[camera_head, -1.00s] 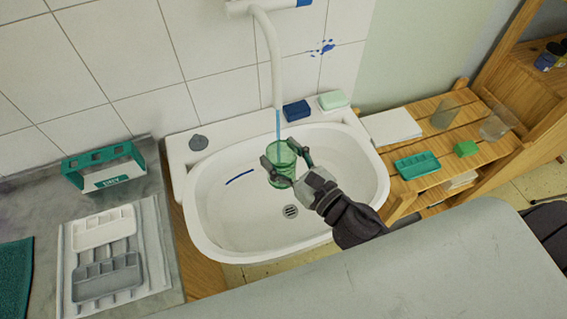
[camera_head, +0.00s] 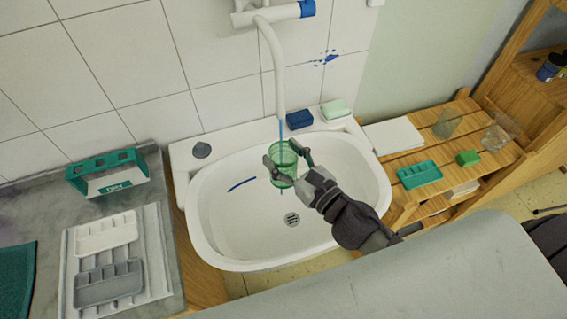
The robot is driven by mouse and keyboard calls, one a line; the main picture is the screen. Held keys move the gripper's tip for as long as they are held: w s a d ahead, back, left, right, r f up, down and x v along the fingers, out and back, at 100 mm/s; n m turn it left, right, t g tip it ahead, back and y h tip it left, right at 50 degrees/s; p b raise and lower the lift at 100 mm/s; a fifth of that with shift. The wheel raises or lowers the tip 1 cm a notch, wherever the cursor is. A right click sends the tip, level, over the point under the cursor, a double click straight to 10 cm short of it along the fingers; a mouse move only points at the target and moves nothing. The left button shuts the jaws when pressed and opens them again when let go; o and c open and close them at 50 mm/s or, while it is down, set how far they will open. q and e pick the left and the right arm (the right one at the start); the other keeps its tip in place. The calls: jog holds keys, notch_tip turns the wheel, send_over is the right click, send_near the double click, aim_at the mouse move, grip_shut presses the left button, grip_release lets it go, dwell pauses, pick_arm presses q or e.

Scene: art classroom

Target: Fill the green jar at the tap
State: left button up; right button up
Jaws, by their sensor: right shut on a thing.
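The green jar (camera_head: 284,168) is see-through and upright, held above the white sink basin (camera_head: 235,225). My right gripper (camera_head: 285,162) is shut around the jar, with one finger on each side. The white tap (camera_head: 275,65) curves down from the wall, and its spout end is right above the jar. A thin blue stream of water (camera_head: 281,129) runs from the spout into the jar's mouth. A short blue streak shows just under the jar. The water level in the jar is hard to tell. My left gripper is not in view.
A blue sponge (camera_head: 299,119) and pale green soap (camera_head: 335,109) lie on the sink's back rim. Left is a counter with a green rack (camera_head: 108,172) and grey tray (camera_head: 108,283). Right, a wooden shelf (camera_head: 405,160) holds clear glasses, a green tray and white paper.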

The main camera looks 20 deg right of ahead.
jog(key=w+d+p, duration=0.1)
jog(key=w, duration=0.6)
jog(key=shift+d, duration=0.35)
dwell(7.0)
